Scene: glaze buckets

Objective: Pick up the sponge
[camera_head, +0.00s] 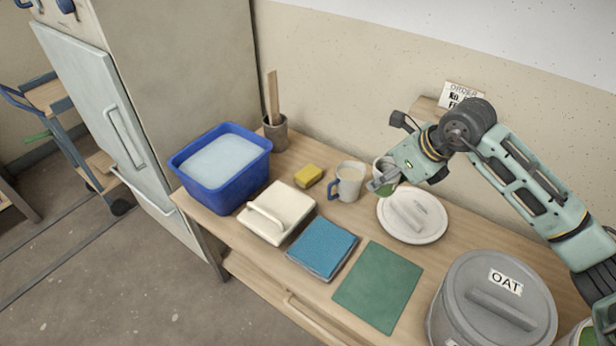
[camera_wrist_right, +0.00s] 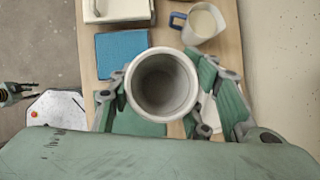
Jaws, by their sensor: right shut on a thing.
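The yellow sponge (camera_head: 308,176) lies on the table between the blue tub and the blue-handled mug in the head view. My right gripper (camera_head: 378,184) is right of the sponge and apart from it, beyond the mug. In the wrist view the right gripper (camera_wrist_right: 163,95) is shut around a pale round cup (camera_wrist_right: 163,62), seen from above and empty inside. In the head view the gripper mostly hides this cup. The sponge does not show in the wrist view. A dark part at that view's left edge, perhaps my left gripper (camera_wrist_right: 12,93), is too cut off to read.
The blue tub (camera_head: 238,193), white lidded box (camera_head: 255,230), blue cloth (camera_head: 322,247) and green mat (camera_head: 378,287) line the table. The blue-handled mug (camera_head: 349,184) stands beside the sponge. A white lid (camera_head: 432,228) and grey OAT bucket (camera_head: 465,320) are to the right.

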